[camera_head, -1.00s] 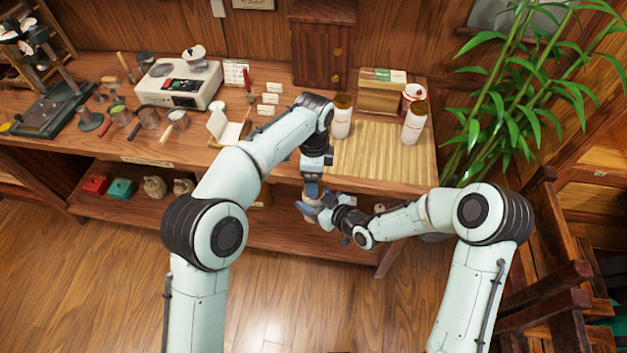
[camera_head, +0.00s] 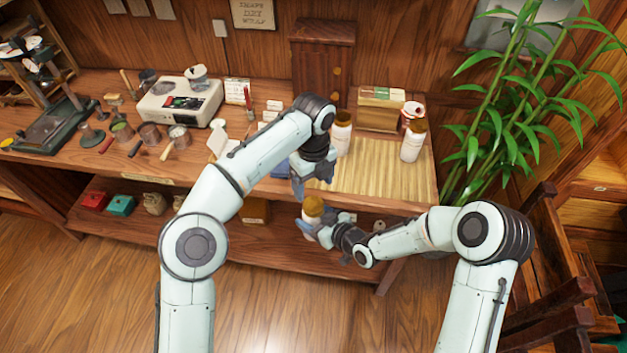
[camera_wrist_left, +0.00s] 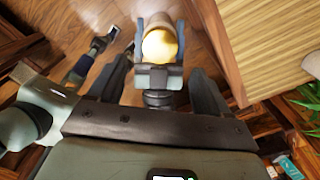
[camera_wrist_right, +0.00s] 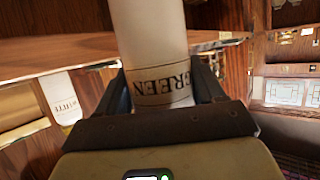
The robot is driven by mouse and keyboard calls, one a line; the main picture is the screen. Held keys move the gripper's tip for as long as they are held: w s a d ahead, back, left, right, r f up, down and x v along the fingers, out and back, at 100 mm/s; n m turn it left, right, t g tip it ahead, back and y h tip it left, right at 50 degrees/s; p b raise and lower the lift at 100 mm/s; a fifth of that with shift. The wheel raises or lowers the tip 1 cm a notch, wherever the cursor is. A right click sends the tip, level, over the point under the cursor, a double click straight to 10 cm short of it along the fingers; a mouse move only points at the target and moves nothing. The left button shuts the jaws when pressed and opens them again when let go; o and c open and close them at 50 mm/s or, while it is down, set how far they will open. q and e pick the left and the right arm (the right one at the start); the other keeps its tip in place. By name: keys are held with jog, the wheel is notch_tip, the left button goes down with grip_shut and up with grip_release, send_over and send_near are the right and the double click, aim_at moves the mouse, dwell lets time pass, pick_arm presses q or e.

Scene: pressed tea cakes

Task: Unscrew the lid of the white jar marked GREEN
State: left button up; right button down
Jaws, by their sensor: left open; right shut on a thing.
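The white jar marked GREEN (camera_wrist_right: 158,35) is upside down in the right wrist view, between the fingers of my right gripper (camera_wrist_right: 160,88). In the head view, my right gripper (camera_head: 322,227) is shut on this jar (camera_head: 311,220) in front of the table edge. Its gold-brown lid (camera_head: 314,205) sits on top and also shows in the left wrist view (camera_wrist_left: 160,46); whether it is loose cannot be told. My left gripper (camera_head: 298,188) is open and empty, above and slightly left of the lid, apart from it.
Two white jars with brown lids stand on the table, one beside my left wrist (camera_head: 341,133) and one at right (camera_head: 412,143). A slatted bamboo mat (camera_head: 380,175) lies there, mostly bare. A wooden cabinet (camera_head: 318,62) stands behind. A plant (camera_head: 500,110) stands at right.

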aim_at(313, 204)
pick_arm(q)
notch_tip(313, 204, down, 8)
jog(key=shift+r, duration=0.25)
jog(key=c, duration=1.1)
jog(key=n, duration=0.4)
jog(key=shift+r+n, duration=0.1)
jog(key=shift+n, duration=0.3)
jog(key=n, duration=0.5)
jog(key=o, duration=1.2)
